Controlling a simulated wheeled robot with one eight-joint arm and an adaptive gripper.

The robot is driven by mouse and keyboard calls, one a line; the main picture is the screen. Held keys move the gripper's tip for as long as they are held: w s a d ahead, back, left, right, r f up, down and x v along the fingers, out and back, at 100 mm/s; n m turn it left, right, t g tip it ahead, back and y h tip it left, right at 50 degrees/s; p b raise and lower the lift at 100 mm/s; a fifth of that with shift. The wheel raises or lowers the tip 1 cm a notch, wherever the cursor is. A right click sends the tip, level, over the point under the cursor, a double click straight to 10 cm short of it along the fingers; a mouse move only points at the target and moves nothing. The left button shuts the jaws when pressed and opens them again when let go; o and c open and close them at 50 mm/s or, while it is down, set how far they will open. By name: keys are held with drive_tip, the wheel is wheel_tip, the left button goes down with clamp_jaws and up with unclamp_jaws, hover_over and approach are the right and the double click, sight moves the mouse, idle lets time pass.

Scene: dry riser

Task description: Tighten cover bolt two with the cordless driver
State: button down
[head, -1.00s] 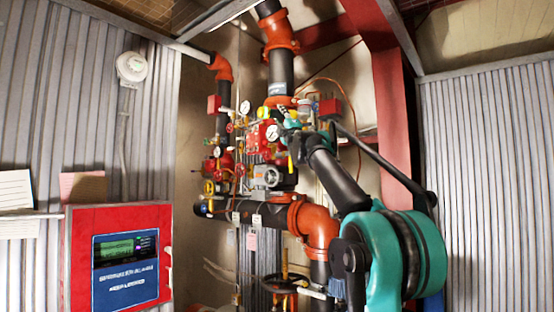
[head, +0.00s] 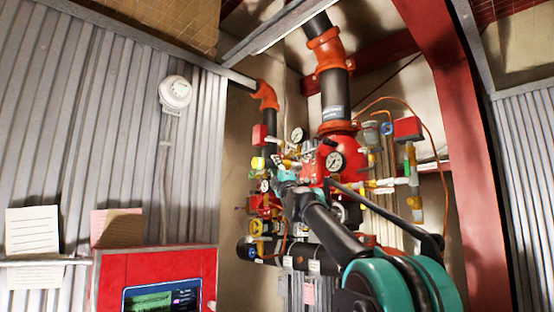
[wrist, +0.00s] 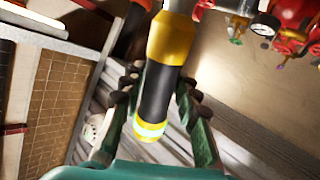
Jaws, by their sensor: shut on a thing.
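In the wrist view, my gripper (wrist: 157,88) is shut on the cordless driver (wrist: 172,40), a yellow and black cylinder with a pale lit ring at its near end. Its far end runs out of the top of the picture. In the head view, my gripper (head: 284,174) is small and in front of the red valve parts, left of a round gauge. The red valve body (head: 346,150) stands on the riser, partly hidden by fittings and my arm. Cover bolt two cannot be made out, and I cannot tell whether the driver touches anything.
Gauges (head: 336,162), small brass valves and a thin copper line crowd the riser. A red steel column (head: 452,120) stands to the right. A red panel with a screen (head: 162,300) is at lower left. A white round alarm (head: 175,92) hangs on the corrugated wall.

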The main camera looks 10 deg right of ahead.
wheel_tip(320, 180, down, 6)
drive_tip(key=a, duration=0.1)
drive_tip(key=shift+w+d+r, duration=0.1)
drive_tip(key=shift+w+d, duration=0.1)
drive_tip(key=shift+d, duration=1.05)
drive_tip(key=shift+w+d+r, duration=0.1)
drive_tip(key=shift+w+d, duration=0.05)
drive_tip(key=shift+d, duration=1.05)
drive_tip(key=shift+w+d, duration=0.25)
drive_tip(key=shift+d, duration=0.85)
idle(1.6)
drive_tip(key=shift+a, duration=0.1)
drive_tip(key=shift+s+a, duration=0.2)
drive_tip(key=shift+a, duration=0.6)
drive_tip(key=shift+s+a, duration=0.2)
drive_tip(key=shift+a, duration=0.55)
drive_tip(key=shift+s+a, duration=0.2)
drive_tip(key=shift+a, duration=0.6)
